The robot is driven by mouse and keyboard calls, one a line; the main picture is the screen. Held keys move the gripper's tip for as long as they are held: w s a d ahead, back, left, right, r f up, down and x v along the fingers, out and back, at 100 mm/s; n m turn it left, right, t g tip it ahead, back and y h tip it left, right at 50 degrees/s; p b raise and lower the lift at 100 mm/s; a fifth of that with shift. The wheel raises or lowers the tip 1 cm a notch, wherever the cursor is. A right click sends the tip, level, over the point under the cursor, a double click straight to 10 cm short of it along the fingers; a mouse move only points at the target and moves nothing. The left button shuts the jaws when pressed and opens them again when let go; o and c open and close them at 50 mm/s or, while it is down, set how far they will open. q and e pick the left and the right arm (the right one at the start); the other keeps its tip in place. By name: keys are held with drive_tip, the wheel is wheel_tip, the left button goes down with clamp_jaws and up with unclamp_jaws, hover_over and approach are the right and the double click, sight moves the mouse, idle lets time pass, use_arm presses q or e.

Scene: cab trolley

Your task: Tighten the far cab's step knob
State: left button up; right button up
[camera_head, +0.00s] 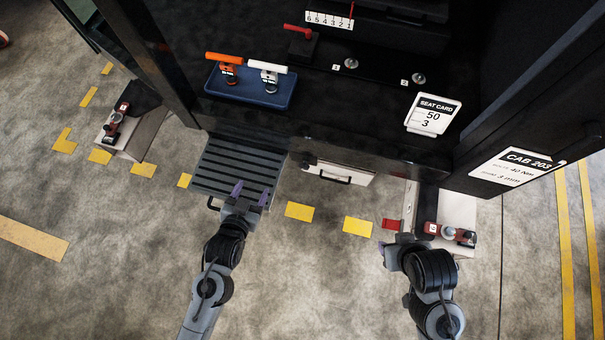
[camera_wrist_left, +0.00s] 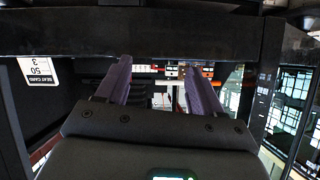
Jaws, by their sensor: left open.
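The dark cab fills the top of the head view, with a ribbed step (camera_head: 236,165) on its front edge. A red clamp-like fitting with a dark knob (camera_head: 114,122) sits on a block at the left. A similar red fitting with a round knob (camera_head: 450,233) sits on a pale block at the right. I cannot tell which is the far cab's step knob. My left gripper (camera_head: 251,191) is open and empty over the step's near edge; its purple fingers stand apart in the left wrist view (camera_wrist_left: 158,78). My right gripper (camera_head: 402,240) is beside the right block, its fingers unclear.
A blue tray (camera_head: 250,97) holds an orange-handled tool (camera_head: 228,67) and a white-handled tool (camera_head: 268,72). A seat card (camera_head: 432,114) and the CAB 203 sign (camera_head: 518,166) are on the right. Yellow dashes (camera_head: 299,211) mark the open floor in front.

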sight(304, 168)
use_arm(q)
drive_tip(key=w+d+f+t+h+b, duration=0.1)
drive_tip(key=d+f+t+b, duration=0.1)
drive_tip(key=d+f+b, duration=0.3)
drive_tip(key=w+d+f+m+t+b, duration=0.1)
drive_tip(key=d+f+b, duration=0.1)
drive_tip(key=f+b, duration=0.45)
drive_tip(key=w+d+f+t+h+b, duration=0.1)
drive_tip(key=w+d+f+t+b, duration=0.2)
drive_tip(key=f, duration=0.5)
drive_tip(key=shift+g, duration=0.4)
drive_tip(key=b+x, duration=0.2)
drive_tip(key=x, duration=0.1)
drive_tip(key=b+x, duration=0.1)
drive_tip(key=x, duration=0.2)
drive_tip(key=d+b+x, duration=0.1)
drive_tip(key=b+x, duration=0.1)
drive_tip(key=x, duration=0.1)
drive_tip(key=shift+d+f+b, duration=0.1)
drive_tip(key=shift+f+b, duration=0.15)
drive_tip(key=shift+b, duration=0.1)
drive_tip(key=shift+w+d+r, duration=0.1)
drive_tip(key=shift+w+r, duration=0.05)
drive_tip(key=shift+w, duration=0.3)
drive_tip(key=shift+c, duration=0.3)
